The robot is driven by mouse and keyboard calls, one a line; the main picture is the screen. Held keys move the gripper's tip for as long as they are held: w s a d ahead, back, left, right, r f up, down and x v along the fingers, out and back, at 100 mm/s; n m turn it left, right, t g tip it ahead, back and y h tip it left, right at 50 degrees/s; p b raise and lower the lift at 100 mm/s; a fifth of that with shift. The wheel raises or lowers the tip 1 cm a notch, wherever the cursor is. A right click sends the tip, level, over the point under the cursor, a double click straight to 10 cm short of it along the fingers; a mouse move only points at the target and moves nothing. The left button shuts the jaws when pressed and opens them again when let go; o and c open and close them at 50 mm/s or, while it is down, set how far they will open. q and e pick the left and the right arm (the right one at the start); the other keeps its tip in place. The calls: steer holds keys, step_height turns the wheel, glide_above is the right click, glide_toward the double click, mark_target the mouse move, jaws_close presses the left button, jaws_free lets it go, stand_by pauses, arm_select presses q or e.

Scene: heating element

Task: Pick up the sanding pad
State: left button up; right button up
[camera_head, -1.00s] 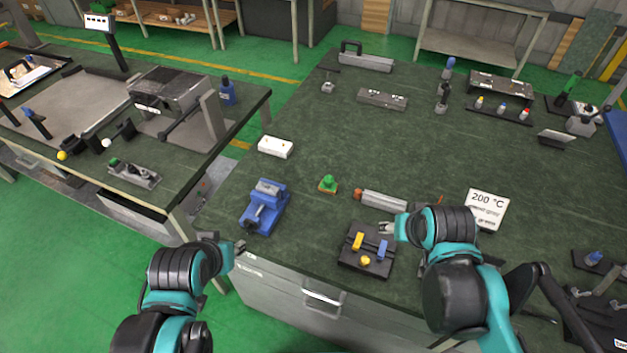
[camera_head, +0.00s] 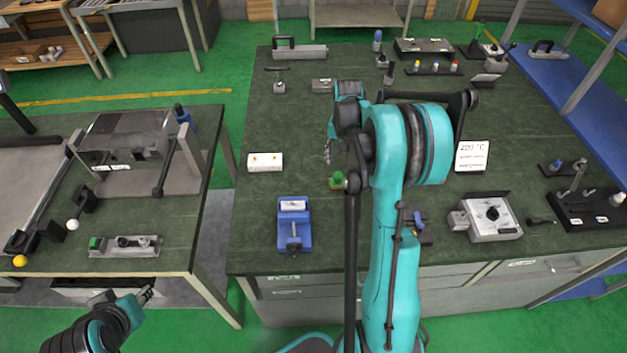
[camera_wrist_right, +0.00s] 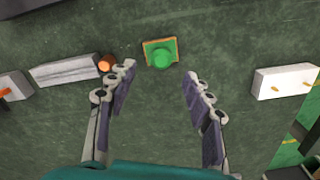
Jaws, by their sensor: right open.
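The sanding pad (camera_head: 336,181) is a small block with a green knob on an orange-brown base, lying on the dark green bench top. My right arm partly covers it in the head view. In the right wrist view the pad (camera_wrist_right: 160,53) shows whole, just beyond the fingertips and centred between them. My right gripper (camera_wrist_right: 160,74) is open and empty, with a finger on each side. In the head view the right gripper (camera_head: 328,152) hangs just behind the pad. My left gripper (camera_head: 146,294) is off the bench at lower left; its jaws are too small to read.
A grey bar with an orange end (camera_wrist_right: 66,72) lies beside the pad in the wrist view. A grey control box (camera_head: 489,216) stands at right.

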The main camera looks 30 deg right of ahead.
mark_target(339, 173)
step_height(339, 173, down, 3)
steer(key=shift+d+r+b, duration=0.1)
steer(key=shift+d+b, duration=0.05)
steer(key=shift+b, duration=0.25)
steer(key=f, duration=0.1)
steer(key=f+b, duration=0.1)
steer(key=f, duration=0.2)
steer(key=shift+a+f+b, duration=0.2)
steer(key=shift+a+b, duration=0.05)
steer(key=shift+b, duration=0.15)
steer(key=shift+w+f, duration=0.1)
steer(key=shift+f, duration=0.35)
steer(key=shift+r, duration=0.1)
steer(key=shift+c, duration=0.9)
jaws_close()
